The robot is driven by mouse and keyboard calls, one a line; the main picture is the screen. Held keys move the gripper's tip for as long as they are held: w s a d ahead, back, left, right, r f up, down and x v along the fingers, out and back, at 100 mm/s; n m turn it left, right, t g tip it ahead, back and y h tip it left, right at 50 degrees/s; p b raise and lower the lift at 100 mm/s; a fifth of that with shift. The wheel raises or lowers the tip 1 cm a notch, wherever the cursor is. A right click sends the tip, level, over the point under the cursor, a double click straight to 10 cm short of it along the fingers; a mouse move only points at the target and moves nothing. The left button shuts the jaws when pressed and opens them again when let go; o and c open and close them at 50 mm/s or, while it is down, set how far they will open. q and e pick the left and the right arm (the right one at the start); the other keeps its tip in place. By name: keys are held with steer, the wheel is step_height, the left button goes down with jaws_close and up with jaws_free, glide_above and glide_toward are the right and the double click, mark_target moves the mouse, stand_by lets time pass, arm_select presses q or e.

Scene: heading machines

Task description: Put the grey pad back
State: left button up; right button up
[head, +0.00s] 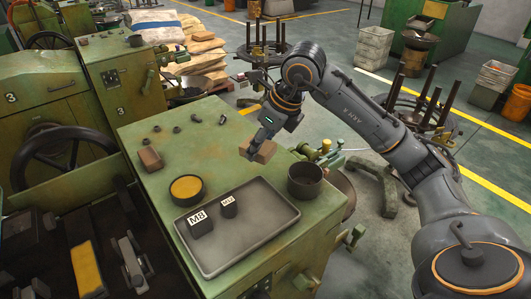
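My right gripper (262,139) comes in from the right and points down over the far right part of the green machine top (150,190). A tan-brown block (260,152) is right at its fingertips; I cannot tell whether the fingers are closed on it or whether it rests on the top. A smaller reddish-brown block (150,159) lies at the left of the top. I see no plainly grey pad. A grey tray (245,250) at the front holds two dark blocks with white labels, one reading M8 (200,226), the other smaller (229,209). My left gripper is out of view.
A round tin with yellow contents (187,189) stands behind the tray's left end. A dark cup (305,181) stands at its right end. Several small dark parts (177,129) lie at the back. The middle of the top is clear.

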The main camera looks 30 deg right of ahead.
steer(key=w+d+f+p, duration=0.4)
steer(key=w+d+f, duration=0.3)
steer(key=w+d, duration=0.1)
steer(key=shift+d+f, duration=0.1)
steer(key=shift+f, duration=0.3)
steer(key=shift+w+d+f+p, duration=0.25)
steer(key=shift+f+p, duration=0.05)
steer(key=shift+f, duration=0.2)
steer(key=shift+w+d+f, duration=0.1)
steer(key=shift+d+f, duration=0.1)
steer(key=shift+f, duration=0.1)
step_height(320, 180, down, 2)
steer(key=shift+a+f+p, duration=0.1)
steer(key=shift+p, duration=1.05)
steer(key=shift+f, duration=0.35)
steer(key=shift+f, duration=0.15)
